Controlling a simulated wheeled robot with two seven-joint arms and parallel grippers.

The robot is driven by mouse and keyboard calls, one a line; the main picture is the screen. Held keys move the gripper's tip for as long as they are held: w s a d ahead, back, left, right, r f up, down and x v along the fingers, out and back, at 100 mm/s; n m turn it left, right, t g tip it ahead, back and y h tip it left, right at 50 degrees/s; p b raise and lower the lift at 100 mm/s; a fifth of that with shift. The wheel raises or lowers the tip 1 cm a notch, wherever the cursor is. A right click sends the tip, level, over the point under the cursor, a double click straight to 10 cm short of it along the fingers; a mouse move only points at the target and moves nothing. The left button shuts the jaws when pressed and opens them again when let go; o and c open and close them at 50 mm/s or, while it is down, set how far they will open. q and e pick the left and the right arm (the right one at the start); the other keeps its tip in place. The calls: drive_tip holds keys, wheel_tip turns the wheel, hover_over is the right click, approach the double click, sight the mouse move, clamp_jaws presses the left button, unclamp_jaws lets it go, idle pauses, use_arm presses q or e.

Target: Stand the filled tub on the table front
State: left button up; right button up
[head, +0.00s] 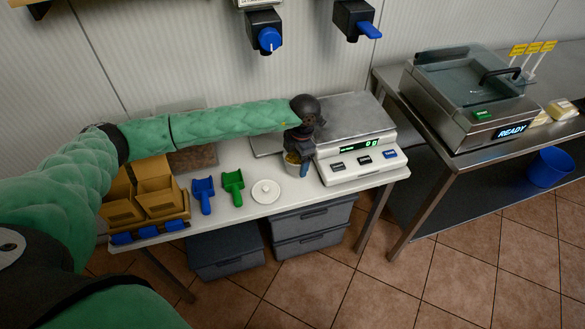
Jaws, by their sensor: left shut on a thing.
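In the head view my left arm reaches across the table from the left. My left gripper (302,162) points down near the table's front, just left of the scale. It is shut on a small tub (292,164) with brownish contents at its top. The tub looks upright, low at the white table (240,205); I cannot tell whether its base touches the table. The gripper hides part of the tub. A round white lid (266,192) with a knob lies on the table to the left of the tub. My right gripper is not in view.
A scale (358,160) with a green display stands right of the tub. A blue scoop (203,194), a green scoop (233,187) and tan bins (150,190) are to the left. Wall dispensers (265,35) hang above. A machine reading READY (475,95) stands on the right counter.

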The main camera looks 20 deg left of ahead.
use_arm(q)
drive_tip(key=shift+w+a+f, duration=0.2)
drive_tip(key=shift+a+f, duration=0.2)
drive_tip(key=shift+a, duration=0.25)
drive_tip(key=shift+f, duration=0.6)
wheel_tip(320, 180, down, 2)
drive_tip(key=shift+f+b, duration=0.1)
drive_tip(key=shift+b, duration=0.4)
drive_tip(key=shift+f, duration=0.3)
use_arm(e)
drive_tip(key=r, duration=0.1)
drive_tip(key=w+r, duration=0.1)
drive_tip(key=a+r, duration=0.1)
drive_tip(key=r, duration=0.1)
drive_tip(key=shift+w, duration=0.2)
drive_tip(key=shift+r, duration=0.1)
use_arm(q)
drive_tip(key=shift+f, duration=0.1)
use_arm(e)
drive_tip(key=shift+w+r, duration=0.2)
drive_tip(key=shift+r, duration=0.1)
use_arm(q)
drive_tip(key=o, duration=1)
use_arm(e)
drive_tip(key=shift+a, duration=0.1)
